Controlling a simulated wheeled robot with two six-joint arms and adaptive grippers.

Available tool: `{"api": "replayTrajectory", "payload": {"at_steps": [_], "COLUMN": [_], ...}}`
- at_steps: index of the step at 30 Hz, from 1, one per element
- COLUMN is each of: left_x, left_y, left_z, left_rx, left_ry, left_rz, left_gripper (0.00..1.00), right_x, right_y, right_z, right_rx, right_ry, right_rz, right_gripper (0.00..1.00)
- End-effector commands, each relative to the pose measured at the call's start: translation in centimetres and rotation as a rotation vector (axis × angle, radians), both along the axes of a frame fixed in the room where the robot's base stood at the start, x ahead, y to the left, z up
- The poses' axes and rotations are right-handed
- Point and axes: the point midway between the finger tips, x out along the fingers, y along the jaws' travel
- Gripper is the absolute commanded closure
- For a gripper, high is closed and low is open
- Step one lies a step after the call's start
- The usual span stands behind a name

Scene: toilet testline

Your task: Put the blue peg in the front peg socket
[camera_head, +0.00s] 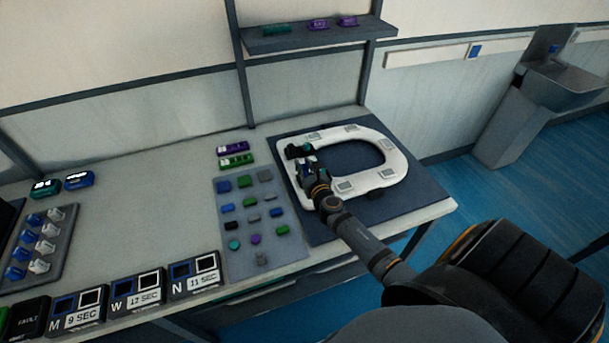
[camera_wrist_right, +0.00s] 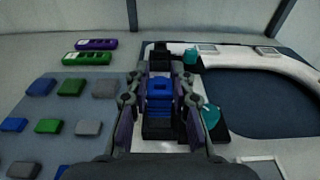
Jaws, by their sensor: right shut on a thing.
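The white toilet seat (camera_head: 397,160) lies on a dark mat at the right end of the table. My right gripper (camera_head: 306,166) is over the left end of the seat, shut on the blue peg (camera_wrist_right: 160,96). In the wrist view the peg is between the fingers of the right gripper (camera_wrist_right: 160,100). Black blocks (camera_wrist_right: 157,131) show just below and beyond the peg on the seat; I cannot tell which is the front socket or whether the peg is inside one. Teal parts (camera_wrist_right: 210,116) are beside them. My left gripper is not in view.
A grey panel (camera_head: 243,236) with several coloured blocks lies left of the mat. Purple and green bars (camera_head: 235,160) lie behind it. Labelled boxes (camera_head: 138,293) line the front left. A shelf (camera_head: 300,38) hangs above the table. The table's middle left is clear.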

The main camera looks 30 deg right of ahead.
Motion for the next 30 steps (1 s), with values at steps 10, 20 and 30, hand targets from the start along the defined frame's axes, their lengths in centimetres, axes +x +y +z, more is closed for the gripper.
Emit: {"api": "replayTrajectory", "payload": {"at_steps": [10,20,30], "left_x": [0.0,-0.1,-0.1], "left_y": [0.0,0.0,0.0], "left_z": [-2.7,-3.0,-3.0], "left_rx": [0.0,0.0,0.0], "left_ry": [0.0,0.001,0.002], "left_rz": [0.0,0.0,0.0], "left_gripper": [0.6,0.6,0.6], "right_x": [0.2,0.2,0.1], "right_y": [-0.2,-0.2,-0.2], "right_z": [-3.5,-3.8,-3.8], "right_rx": [-0.002,-0.002,-0.001], "right_ry": [0.001,0.001,0.001], "right_rz": [0.0,0.0,0.0], "right_gripper": [1.0,0.68,0.55]}}
